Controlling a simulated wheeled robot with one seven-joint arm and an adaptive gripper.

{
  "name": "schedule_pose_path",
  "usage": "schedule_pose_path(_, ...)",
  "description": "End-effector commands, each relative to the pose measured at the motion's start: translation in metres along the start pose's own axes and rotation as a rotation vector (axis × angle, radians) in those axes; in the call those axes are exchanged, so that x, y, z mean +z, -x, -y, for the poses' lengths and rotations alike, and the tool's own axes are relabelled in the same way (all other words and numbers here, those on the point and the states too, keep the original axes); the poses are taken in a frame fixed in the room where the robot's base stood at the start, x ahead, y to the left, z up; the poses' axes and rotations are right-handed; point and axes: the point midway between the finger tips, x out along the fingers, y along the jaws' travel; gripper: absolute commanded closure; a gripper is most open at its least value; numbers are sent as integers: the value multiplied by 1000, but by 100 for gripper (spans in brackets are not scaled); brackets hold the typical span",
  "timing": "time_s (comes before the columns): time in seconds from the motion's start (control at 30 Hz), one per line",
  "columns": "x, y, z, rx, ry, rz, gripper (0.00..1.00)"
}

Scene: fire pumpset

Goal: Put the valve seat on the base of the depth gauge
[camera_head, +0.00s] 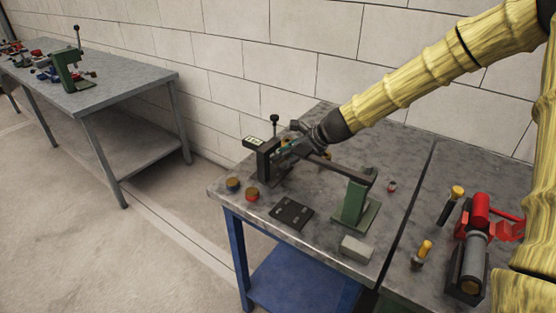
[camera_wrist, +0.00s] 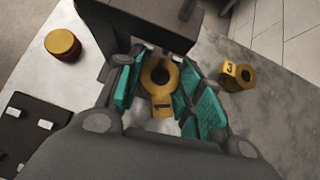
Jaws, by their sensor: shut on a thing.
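A brass-coloured ring, the valve seat (camera_wrist: 160,92), sits between my gripper's teal-padded fingers in the wrist view, with a tag marked 1. My gripper (camera_wrist: 155,78) is shut on it. In the head view my gripper (camera_head: 287,150) reaches down at the dark depth gauge (camera_head: 265,161), which has a small display on top. The gauge's dark body also shows just beyond the fingers in the wrist view (camera_wrist: 150,20). The gauge's base is mostly hidden by my gripper. I cannot tell whether the seat touches the base.
A second brass ring tagged 3 (camera_wrist: 245,76) lies right of my fingers. A black plate (camera_head: 291,213), green stand (camera_head: 355,201) and grey block (camera_head: 356,248) are on the bench. Red tooling (camera_head: 480,212) stands right.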

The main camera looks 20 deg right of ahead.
Motion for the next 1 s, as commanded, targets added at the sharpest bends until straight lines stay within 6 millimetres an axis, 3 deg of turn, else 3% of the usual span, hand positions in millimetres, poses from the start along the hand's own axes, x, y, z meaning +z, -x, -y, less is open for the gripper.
schedule_pose_path(0.3, 3, -28, 0, 0, -1, 0, 100)
schedule_pose_path(0.83, 1, -34, 0, 0, 0, 0, 100)
schedule_pose_path(0.87, 1, -33, 0, 0, -1, 0, 58)
schedule_pose_path(1.0, 1, -33, 0, 0, -1, 0, 54)
